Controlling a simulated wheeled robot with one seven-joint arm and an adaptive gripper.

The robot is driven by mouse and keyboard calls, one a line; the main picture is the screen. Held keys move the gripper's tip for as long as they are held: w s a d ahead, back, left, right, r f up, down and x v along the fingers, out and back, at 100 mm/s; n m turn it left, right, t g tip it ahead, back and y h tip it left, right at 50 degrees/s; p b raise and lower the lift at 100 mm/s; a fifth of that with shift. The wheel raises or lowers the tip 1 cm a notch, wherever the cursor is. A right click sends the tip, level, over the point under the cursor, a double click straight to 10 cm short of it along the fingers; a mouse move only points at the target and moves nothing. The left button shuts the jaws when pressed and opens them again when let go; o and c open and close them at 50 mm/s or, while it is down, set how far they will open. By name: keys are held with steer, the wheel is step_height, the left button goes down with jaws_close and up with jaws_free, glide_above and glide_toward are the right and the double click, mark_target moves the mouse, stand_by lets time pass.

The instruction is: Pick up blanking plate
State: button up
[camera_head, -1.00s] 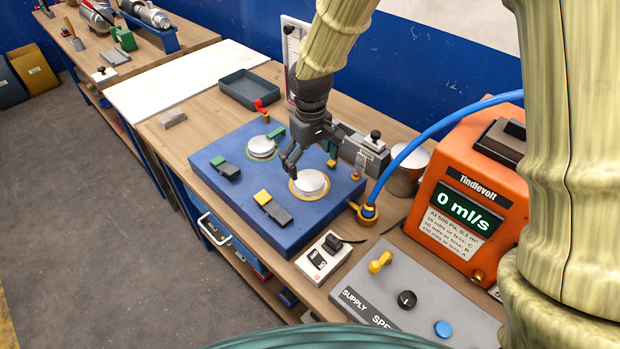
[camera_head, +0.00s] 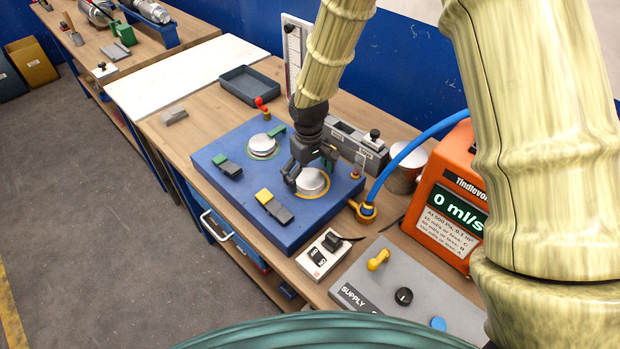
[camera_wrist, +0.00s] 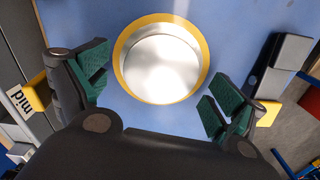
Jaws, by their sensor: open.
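The blanking plate looks to be the round silver disc (camera_head: 313,182) inside a yellow ring on the blue block (camera_head: 232,212); the wrist view shows the disc (camera_wrist: 161,68) whole from above, within the yellow ring (camera_wrist: 120,62). A second silver disc (camera_head: 262,146) sits further back on the same block. My gripper (camera_head: 309,172) is at the nearer disc, pointing down. In the wrist view my gripper (camera_wrist: 155,95) is open, with one green-padded finger on either side of the disc and apart from it. The exact height above the disc cannot be told.
Toggle clamps with a yellow tip (camera_head: 274,206) and a green tip (camera_head: 227,165) stand on the block. A blue hose (camera_head: 384,165), a dark gauge block (camera_head: 357,148) and an orange meter (camera_head: 452,210) reading 0 ml/s are to the right. A dark tray (camera_head: 252,86) lies behind.

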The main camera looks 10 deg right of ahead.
steer(key=shift+s+r, duration=0.1)
steer(key=shift+s, duration=0.05)
steer(key=shift+w, duration=0.2)
steer(key=c, duration=1.2)
steer(key=shift+c, duration=0.2)
